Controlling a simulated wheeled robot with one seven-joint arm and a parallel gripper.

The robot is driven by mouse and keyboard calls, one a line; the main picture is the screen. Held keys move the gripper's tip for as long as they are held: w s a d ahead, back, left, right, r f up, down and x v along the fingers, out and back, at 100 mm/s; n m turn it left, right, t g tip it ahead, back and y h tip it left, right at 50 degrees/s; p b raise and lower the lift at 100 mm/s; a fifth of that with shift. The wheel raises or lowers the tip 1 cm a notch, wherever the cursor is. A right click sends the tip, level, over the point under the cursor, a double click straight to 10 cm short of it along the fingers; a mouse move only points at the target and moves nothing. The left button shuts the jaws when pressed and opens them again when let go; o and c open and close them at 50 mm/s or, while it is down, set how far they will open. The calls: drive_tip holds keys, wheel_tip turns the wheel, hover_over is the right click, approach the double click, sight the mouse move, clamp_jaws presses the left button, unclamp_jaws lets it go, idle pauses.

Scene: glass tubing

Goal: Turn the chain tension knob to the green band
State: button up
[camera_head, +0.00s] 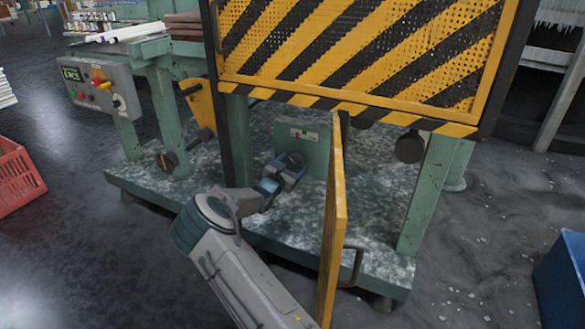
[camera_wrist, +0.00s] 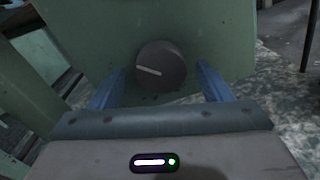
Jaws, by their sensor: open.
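The chain tension knob (camera_wrist: 161,66) is a round dark grey knob with a pale pointer line, on the face of a green housing (camera_wrist: 215,30). The line slants slightly, from upper left to lower right, in the wrist view. My gripper (camera_wrist: 160,85) is open, with one blue finger on each side of the knob's lower part. I cannot tell whether the fingers touch it. In the head view my gripper (camera_head: 287,172) reaches the knob (camera_head: 296,159) on the green housing (camera_head: 313,148). I cannot make out a green band.
A yellow door panel (camera_head: 335,220) stands open just right of my arm. A yellow-black striped guard (camera_head: 350,55) hangs above the housing. A control box (camera_head: 98,88) is at left. A red crate (camera_head: 14,175) and blue bin (camera_head: 562,280) stand on the floor.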

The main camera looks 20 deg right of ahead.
drive_tip(key=shift+w+d, duration=0.25)
drive_tip(key=shift+d, duration=0.05)
drive_tip(key=c, duration=1)
drive_tip(key=shift+r+p, duration=0.1)
drive_tip(key=shift+p, duration=0.2)
